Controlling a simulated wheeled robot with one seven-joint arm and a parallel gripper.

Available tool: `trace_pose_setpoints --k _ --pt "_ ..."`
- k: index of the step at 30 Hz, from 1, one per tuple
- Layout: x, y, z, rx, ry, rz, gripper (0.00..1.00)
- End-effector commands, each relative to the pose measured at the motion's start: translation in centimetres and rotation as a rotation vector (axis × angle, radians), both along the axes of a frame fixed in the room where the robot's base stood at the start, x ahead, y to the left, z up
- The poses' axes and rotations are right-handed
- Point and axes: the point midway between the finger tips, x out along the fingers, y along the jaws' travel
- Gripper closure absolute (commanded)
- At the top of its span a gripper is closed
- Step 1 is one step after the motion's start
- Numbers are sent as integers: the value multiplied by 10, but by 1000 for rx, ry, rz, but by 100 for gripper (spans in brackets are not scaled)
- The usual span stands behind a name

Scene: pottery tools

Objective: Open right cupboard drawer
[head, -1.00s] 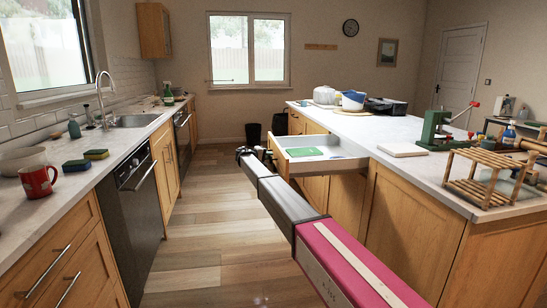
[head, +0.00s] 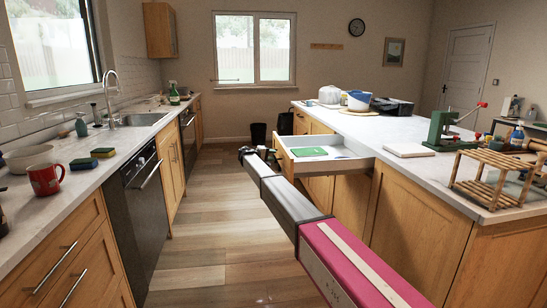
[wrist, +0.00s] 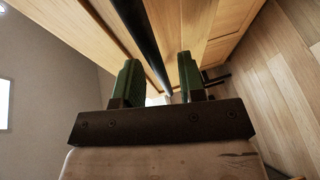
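The wooden drawer (head: 282,160) of the right-hand island cupboard stands pulled out, with its pale inside showing. A flat green item (head: 308,151) lies in it. My arm reaches along the island, and my gripper (head: 244,153) is small and dark just left of the drawer front. In the wrist view, the two green fingers of my gripper (wrist: 158,62) are apart. A dark bar handle (wrist: 153,45) runs between them, with gaps visible on both sides. Wooden fronts lie beyond the fingers. The handle is too small to make out in the head view.
The island worktop (head: 405,135) holds a wooden rack (head: 495,178), a green press (head: 440,130) and bowls. The left counter (head: 75,180) has a red mug (head: 45,180) and sponges. Wooden floor (head: 200,225) lies clear between counter and island. Dark bins (head: 258,133) stand at the back.

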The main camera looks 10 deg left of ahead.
Motion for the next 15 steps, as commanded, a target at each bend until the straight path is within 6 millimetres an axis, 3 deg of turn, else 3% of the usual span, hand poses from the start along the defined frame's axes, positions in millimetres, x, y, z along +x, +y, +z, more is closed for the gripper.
trace_pose_setpoints --k 15 --pt "-56 64 15 1 1 0 63"
